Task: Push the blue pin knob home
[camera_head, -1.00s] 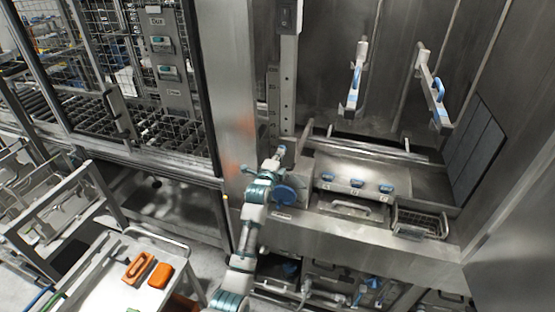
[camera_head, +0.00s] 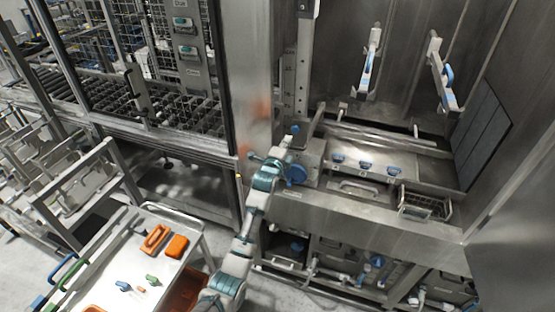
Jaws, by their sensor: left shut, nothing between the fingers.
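A small blue knob (camera_head: 295,129) shows at the left end of the steel washer front, beside the upright post. I take it for the pin knob; how far in it sits is too small to tell. My left gripper (camera_head: 286,143) is shut and empty, its tip just below and left of this knob; I cannot tell whether they touch. A larger round blue knob (camera_head: 296,174) sits just right of my left wrist, on the washer's front. My right gripper is not in view.
Several small blue knobs (camera_head: 366,165) line a steel panel to the right. A wire basket (camera_head: 428,203) hangs at the ledge's right end. A white cart (camera_head: 104,276) with orange items (camera_head: 176,246) stands at lower left. A caged conveyor (camera_head: 150,105) fills the upper left.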

